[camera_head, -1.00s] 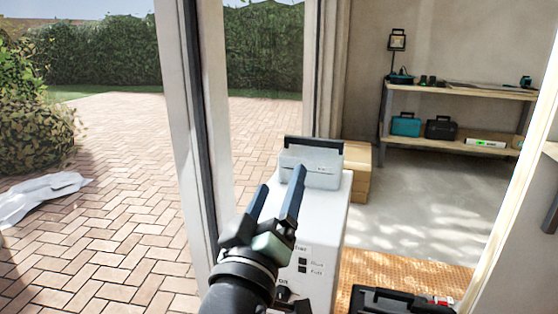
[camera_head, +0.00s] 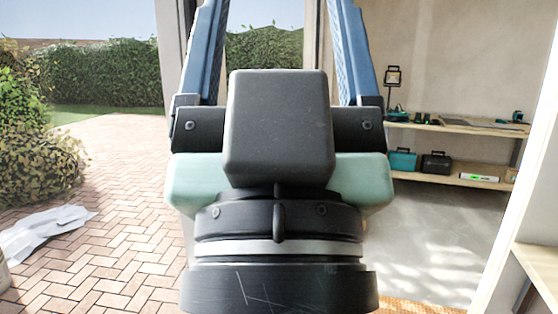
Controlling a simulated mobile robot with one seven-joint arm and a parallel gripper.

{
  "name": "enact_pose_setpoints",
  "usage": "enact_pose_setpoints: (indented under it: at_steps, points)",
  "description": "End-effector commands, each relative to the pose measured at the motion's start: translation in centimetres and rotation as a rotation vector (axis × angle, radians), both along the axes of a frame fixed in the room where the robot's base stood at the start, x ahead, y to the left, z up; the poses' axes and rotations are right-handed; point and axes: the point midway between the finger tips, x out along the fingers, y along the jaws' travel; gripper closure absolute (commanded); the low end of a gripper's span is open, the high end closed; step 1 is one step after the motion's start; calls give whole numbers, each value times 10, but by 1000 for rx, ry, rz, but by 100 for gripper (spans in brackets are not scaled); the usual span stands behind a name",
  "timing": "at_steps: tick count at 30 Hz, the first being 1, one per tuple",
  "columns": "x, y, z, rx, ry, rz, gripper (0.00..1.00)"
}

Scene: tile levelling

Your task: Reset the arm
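My gripper (camera_head: 277,20) is raised close in front of the head camera and points up. Its two blue fingers stand wide apart, on either side of a dark block, and their tips run past the top edge. It is open, and only the door frame and hedge show between the fingers. The gripper body and wrist cover the middle of the view, hiding the white machine seen earlier.
A two-tier wooden workbench (camera_head: 452,179) with toolboxes (camera_head: 436,162) stands at the back right. Brick paving (camera_head: 110,240) lies outside at left, with a white sheet (camera_head: 45,232) on it. A pale shelf (camera_head: 540,265) is near at right.

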Motion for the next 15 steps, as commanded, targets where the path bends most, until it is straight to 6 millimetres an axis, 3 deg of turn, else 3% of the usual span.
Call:
enact_pose_setpoints:
  at_steps: [1, 9, 15]
  points:
    - [0, 0, 33, 0, 0, 0, 23]
    - [0, 0, 117, -1, 1, 1, 23]
    - [0, 0, 167, -1, 1, 1, 23]
